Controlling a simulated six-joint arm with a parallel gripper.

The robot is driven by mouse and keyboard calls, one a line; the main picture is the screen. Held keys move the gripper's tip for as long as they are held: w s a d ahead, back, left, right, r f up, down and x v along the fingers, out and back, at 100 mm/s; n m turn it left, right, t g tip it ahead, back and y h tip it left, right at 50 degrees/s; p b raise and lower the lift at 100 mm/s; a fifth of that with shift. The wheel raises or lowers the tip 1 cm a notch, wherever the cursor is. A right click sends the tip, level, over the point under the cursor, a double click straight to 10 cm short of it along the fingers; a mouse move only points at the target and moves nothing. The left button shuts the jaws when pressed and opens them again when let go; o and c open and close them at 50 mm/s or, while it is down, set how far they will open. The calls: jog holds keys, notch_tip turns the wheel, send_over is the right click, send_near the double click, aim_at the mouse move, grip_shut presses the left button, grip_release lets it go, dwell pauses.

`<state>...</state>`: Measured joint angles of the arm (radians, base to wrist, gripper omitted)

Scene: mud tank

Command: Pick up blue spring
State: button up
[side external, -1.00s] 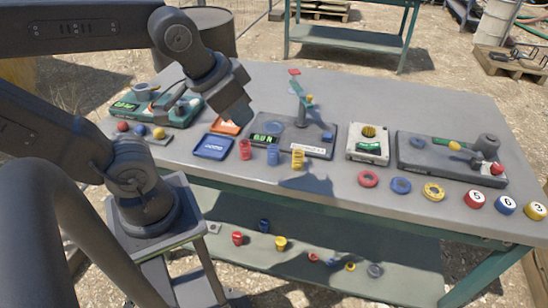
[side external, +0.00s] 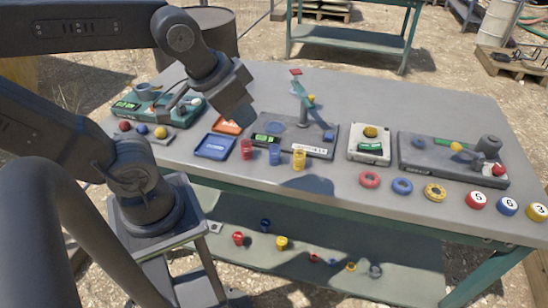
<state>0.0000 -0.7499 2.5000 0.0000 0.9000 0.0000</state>
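The blue spring (side external: 274,155) stands upright near the front edge of the grey table (side external: 375,95). It is between a red spring (side external: 247,149) on its left and a yellow spring (side external: 299,159) on its right. My gripper (side external: 239,112) is above the table, behind and to the left of the blue spring, and apart from it. The gripper looks dark and points down. Its fingers cannot be made out, so I cannot tell whether it is open or shut.
Blue (side external: 214,146) and orange (side external: 228,125) trays lie to the left. Rings (side external: 402,186) and numbered balls (side external: 508,206) line the front right. The table's back right is clear.

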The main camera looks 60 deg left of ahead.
jog(key=o, duration=0.9)
jog(key=shift+o, duration=0.2)
jog(key=n+g, duration=0.6)
jog(key=n, duration=1.2)
send_over(275, 152)
notch_tip(275, 152, down, 10)
jog(key=f, duration=0.8)
jog(key=shift+s+d+f, duration=0.1)
jog(key=shift+d+f, duration=0.15)
jog(key=shift+f, duration=0.15)
jog(key=shift+a+f, duration=0.15)
jog(key=shift+f, duration=1.15)
jog(key=shift+a+f, duration=0.1)
jog(key=shift+f, duration=1.15)
